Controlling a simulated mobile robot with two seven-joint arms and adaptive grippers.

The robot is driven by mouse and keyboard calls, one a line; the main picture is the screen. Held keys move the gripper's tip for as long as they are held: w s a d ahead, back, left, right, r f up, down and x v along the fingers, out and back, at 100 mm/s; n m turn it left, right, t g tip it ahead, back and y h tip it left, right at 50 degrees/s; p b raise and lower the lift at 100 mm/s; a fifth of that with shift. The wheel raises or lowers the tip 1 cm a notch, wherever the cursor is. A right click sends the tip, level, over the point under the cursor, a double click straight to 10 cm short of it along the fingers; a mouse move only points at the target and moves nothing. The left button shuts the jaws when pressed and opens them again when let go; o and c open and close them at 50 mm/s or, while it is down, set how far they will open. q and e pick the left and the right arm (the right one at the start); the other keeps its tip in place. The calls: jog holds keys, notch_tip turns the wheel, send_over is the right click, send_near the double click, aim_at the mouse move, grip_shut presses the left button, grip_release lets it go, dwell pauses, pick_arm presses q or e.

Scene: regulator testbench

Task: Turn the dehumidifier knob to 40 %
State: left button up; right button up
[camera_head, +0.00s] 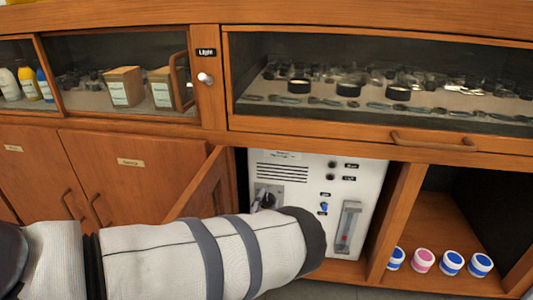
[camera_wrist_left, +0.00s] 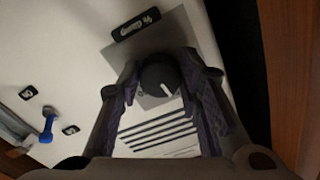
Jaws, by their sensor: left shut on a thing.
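The dehumidifier knob (camera_wrist_left: 157,76) is round and black with a short white pointer line, set on a grey plate below a black label (camera_wrist_left: 136,24). Its scale marks are not readable. My left gripper (camera_wrist_left: 160,68) has one finger on each side of the knob and is shut on it. The white dehumidifier panel (camera_head: 345,180) stands in the open cabinet bay in the head view. There my left gripper (camera_head: 266,198) is small and dark at the panel's left part, and it hides the knob. My right gripper is in neither view.
An open cabinet door (camera_head: 203,187) stands left of the panel. The panel also carries a blue switch (camera_head: 323,208) and a gauge (camera_head: 348,228). Several small round jars (camera_head: 423,260) stand in the bay to the right. A wooden edge shows in the wrist view (camera_wrist_left: 290,70).

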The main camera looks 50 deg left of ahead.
pick_arm(q)
jog(key=n+p, duration=0.2)
jog(key=n, duration=0.3)
jog(key=shift+f+n+p, duration=0.1)
jog(key=shift+n+p, duration=0.6)
jog(key=shift+n, duration=2.1)
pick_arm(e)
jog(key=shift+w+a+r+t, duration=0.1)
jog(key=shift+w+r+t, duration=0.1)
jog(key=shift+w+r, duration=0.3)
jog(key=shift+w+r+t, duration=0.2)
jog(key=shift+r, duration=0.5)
pick_arm(q)
jog(key=shift+d, duration=0.1)
jog(key=o, duration=1.2)
jog(key=shift+c, duration=0.2)
jog(key=v, duration=1.2)
